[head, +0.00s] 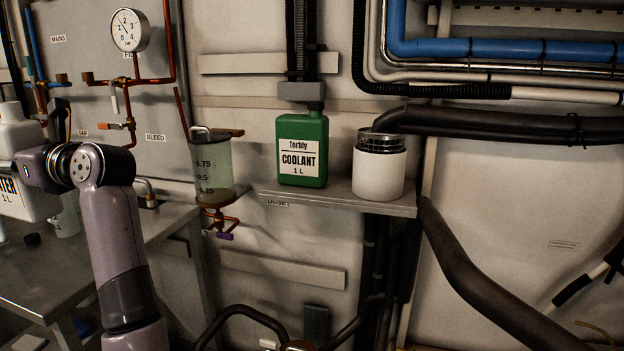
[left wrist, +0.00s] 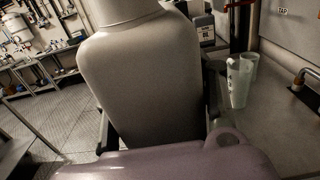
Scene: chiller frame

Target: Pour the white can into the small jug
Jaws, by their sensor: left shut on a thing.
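The white can (head: 12,140) is at the left edge of the head view, partly cut off, with a label reading "ATER 1 L". My left gripper (head: 27,168) is shut on it, above the bench. The can (left wrist: 145,85) fills the middle of the left wrist view, between my fingers. A translucent vessel (head: 69,216) stands on the bench just right of the can, partly hidden by my arm. My right gripper is not in view.
A metal bench (head: 95,262) lies under the can, with a small dark cap (head: 32,239) on it. A tap (head: 147,190) stands near its back. A graduated cylinder (head: 213,165) hangs on the wall. A shelf (head: 335,202) holds a green coolant can (head: 302,150) and a white canister (head: 378,175).

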